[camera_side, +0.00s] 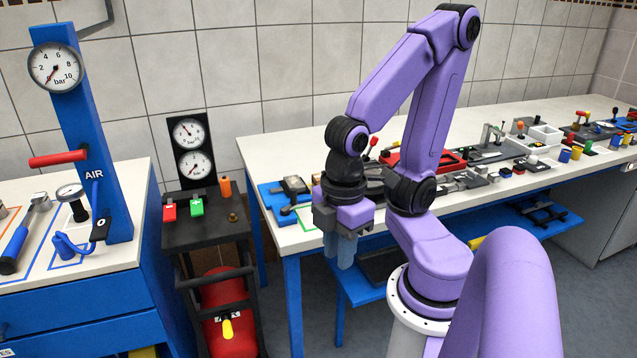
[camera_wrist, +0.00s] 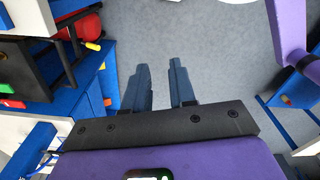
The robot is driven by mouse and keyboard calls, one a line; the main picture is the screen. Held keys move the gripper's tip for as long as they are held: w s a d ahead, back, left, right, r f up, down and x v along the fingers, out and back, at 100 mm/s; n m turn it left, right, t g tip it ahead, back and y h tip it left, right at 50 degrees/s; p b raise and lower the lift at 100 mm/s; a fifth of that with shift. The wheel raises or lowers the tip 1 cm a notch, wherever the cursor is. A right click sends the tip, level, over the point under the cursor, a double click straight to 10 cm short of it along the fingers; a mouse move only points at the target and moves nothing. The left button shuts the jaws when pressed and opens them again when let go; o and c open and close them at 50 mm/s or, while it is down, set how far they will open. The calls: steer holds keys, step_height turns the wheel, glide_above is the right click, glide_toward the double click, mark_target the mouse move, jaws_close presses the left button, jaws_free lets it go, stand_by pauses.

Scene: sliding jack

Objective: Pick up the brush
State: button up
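My gripper (camera_side: 346,250) hangs pointing down in front of the front edge of the long white bench (camera_side: 262,160), near its left end. In the wrist view its two dark fingers (camera_wrist: 160,88) are apart, with only grey floor between them, so it is open and empty. I cannot pick out a brush for certain in either view; the small items on the bench are hard to tell apart, and my arm hides part of the bench top.
A black trolley (camera_side: 207,233) with a red tank (camera_side: 222,300) stands left of the bench. Further left is a blue workstation with a pressure gauge (camera_side: 55,66) and a blue-handled tool (camera_side: 18,245). Small parts crowd the bench's right side. A blue lower shelf (camera_side: 362,290) lies under the bench.

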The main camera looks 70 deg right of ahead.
steer(key=shift+o, duration=1.3)
